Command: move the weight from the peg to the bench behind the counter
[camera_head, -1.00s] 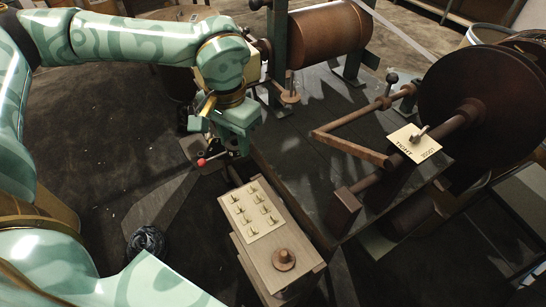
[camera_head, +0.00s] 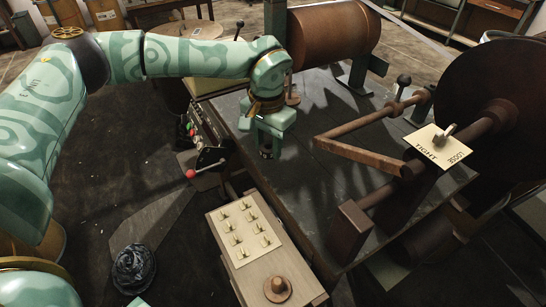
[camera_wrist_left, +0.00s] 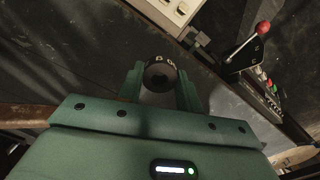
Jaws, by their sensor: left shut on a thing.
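My left gripper (camera_head: 266,148) points down over the left part of the dark bench top (camera_head: 330,195). It is shut on a small dark round weight, seen end-on with pale markings between the two fingers in the left wrist view (camera_wrist_left: 160,76). In the head view the weight is mostly hidden by the fingers. I cannot tell how high it is above the bench. A wooden peg on a round base (camera_head: 278,287) stands bare on the pale wooden box. My right gripper is out of view.
A panel of small hooks (camera_head: 238,230) lies on the wooden box. A red-knobbed lever (camera_head: 190,173) stands left of the gripper. A brown drum (camera_head: 330,38) is behind, and a crank bar (camera_head: 360,155) and large dark disc (camera_head: 490,85) are right. The bench middle is fairly clear.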

